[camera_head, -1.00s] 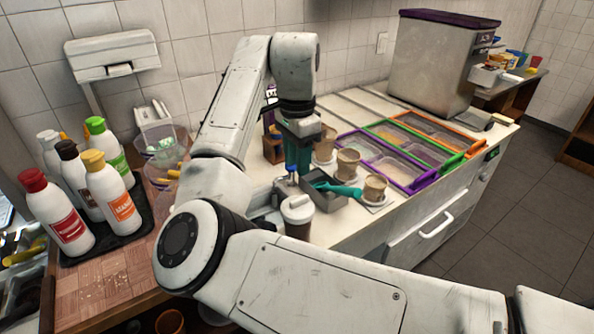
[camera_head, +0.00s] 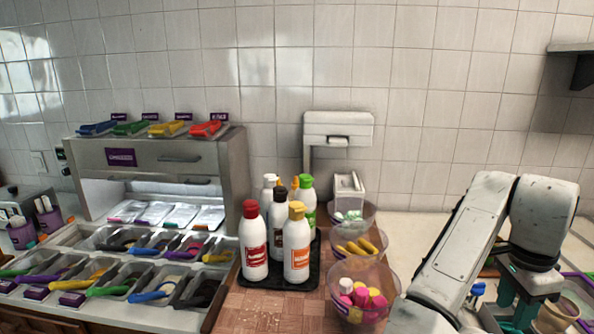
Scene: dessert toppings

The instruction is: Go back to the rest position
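My white arm (camera_head: 460,255) comes up from the bottom right and bends down at its wrist. My gripper (camera_head: 518,312) points down at the lower right, with dark and teal parts showing below the wrist. Its fingertips are near or past the bottom edge, so I cannot tell whether it is open or holds anything. A small blue-topped item (camera_head: 478,289) shows just left of it, and a cup (camera_head: 560,314) is partly visible to its right.
Sauce bottles (camera_head: 297,243) stand on a black tray (camera_head: 288,282) on the wooden counter. Clear bowls (camera_head: 361,293) line its right side, close to my arm. A topping station (camera_head: 168,165) with several scoops fills the left. A wall shelf (camera_head: 578,48) is at upper right.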

